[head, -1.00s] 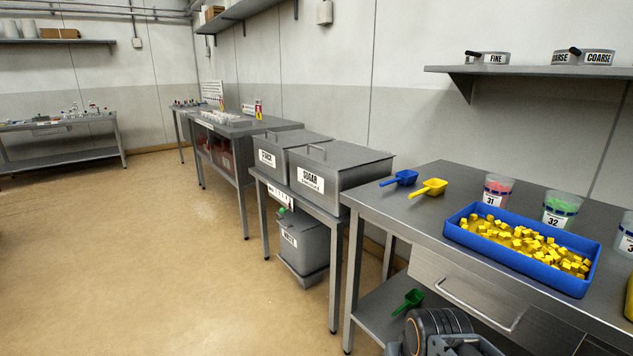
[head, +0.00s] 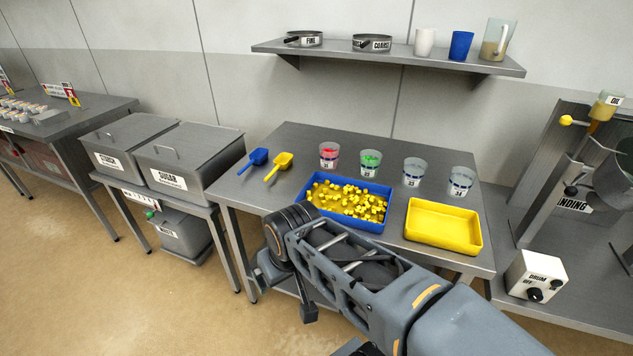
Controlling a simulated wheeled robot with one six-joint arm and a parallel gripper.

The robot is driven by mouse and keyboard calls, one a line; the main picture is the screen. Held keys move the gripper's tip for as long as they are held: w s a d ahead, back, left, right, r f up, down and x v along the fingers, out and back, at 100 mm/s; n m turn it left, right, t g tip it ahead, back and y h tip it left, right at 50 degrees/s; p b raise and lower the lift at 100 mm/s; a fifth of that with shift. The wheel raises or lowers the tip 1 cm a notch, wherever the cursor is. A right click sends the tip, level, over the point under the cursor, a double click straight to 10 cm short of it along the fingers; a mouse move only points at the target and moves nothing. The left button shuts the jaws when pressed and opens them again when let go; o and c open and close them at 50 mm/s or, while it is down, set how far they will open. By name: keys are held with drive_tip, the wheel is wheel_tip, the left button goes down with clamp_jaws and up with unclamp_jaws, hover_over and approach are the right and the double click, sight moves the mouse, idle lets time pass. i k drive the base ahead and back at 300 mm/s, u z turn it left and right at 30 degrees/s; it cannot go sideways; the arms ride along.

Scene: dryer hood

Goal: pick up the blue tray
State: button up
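The blue tray (head: 377,224) lies flat on the steel table in the head view, filled with several small yellow cubes. My arm reaches across the lower middle of the picture, in front of the table, and its upper edge comes close to the tray's lower edge in the picture. I cannot tell the gap between them. The fingertips of my gripper cannot be made out, so whether it is open or shut does not show.
An empty yellow tray (head: 443,226) stands right of the blue one. Several numbered cups, such as cup 31 (head: 329,155), stand behind. A blue scoop (head: 257,157) and yellow scoop (head: 282,162) lie left. A wall shelf (head: 390,56) hangs above. A drum control box (head: 536,277) is at right.

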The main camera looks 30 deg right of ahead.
sight(356, 204)
drive_tip(key=u, duration=1.8)
drive_tip(key=k, duration=1.2)
drive_tip(key=z, duration=1.35)
drive_tip(key=i, duration=0.55)
drive_tip(key=z, duration=0.1)
